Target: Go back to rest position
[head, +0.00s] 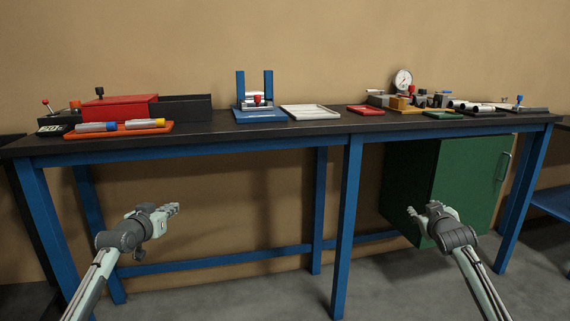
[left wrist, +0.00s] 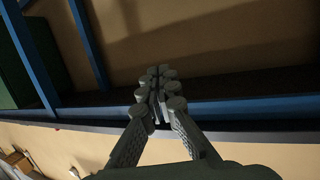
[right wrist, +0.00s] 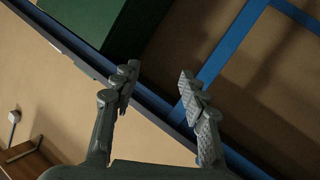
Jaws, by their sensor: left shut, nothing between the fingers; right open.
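My left gripper (head: 172,209) is in front of the workbench at the left, lower than its top. In the left wrist view (left wrist: 156,95) its fingers are together with nothing between them. My right gripper (head: 414,213) is in front of the workbench at the right, also below the top. In the right wrist view (right wrist: 158,88) its fingers are apart and the space between them is empty. Neither gripper touches anything.
The workbench (head: 240,139) has a dark top and blue legs. On it are a red box (head: 120,107), an orange tray (head: 158,131), a blue fixture (head: 262,115), a white tray (head: 310,112) and a dial gauge (head: 403,80). A green cabinet (head: 465,185) is under its right side.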

